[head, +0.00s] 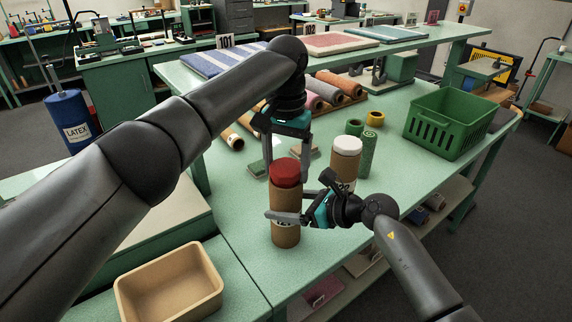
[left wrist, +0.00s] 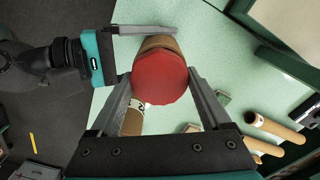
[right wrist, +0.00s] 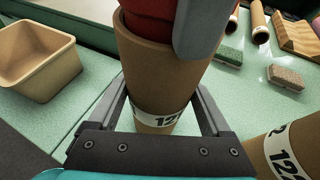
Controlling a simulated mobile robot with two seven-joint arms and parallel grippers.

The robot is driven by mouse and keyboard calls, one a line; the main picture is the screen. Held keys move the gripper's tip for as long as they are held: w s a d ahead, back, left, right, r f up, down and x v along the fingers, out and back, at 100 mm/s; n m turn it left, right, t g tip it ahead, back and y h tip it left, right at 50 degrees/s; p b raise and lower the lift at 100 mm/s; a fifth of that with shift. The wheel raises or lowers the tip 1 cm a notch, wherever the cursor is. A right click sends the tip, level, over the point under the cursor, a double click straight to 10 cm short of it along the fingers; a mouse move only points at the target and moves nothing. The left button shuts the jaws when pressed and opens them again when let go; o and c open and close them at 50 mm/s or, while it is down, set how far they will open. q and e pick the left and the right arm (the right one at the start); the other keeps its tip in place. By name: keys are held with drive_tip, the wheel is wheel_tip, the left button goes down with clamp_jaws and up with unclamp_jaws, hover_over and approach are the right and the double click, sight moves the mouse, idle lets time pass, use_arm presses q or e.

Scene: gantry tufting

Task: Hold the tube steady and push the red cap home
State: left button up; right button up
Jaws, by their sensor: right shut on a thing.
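The brown cardboard tube (head: 286,205) stands upright near the bench's front edge, with a partly hidden number label. The red cap (head: 286,172) sits in its top mouth, part of it standing above the rim; it also shows from above in the left wrist view (left wrist: 160,80). My right gripper (head: 285,219) is shut around the tube's lower half, level with the label (right wrist: 165,118). My left gripper (head: 287,165) comes down from above, open, its fingers on either side of the red cap. Whether they touch the cap I cannot tell.
A white-capped tube (head: 346,150) stands close behind my right gripper. Green rolls (head: 369,150), a yellow ring (head: 375,118) and a green crate (head: 452,118) are to the right. A tan bin (head: 170,285) is at front left. Small brushes or blocks (head: 258,168) lie behind the tube.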

sight(286, 166)
use_arm(q)
drive_tip(key=shift+o, duration=0.6)
drive_tip(key=shift+f, duration=0.3)
wheel_tip(286, 166, up, 13)
drive_tip(key=shift+f, duration=0.2)
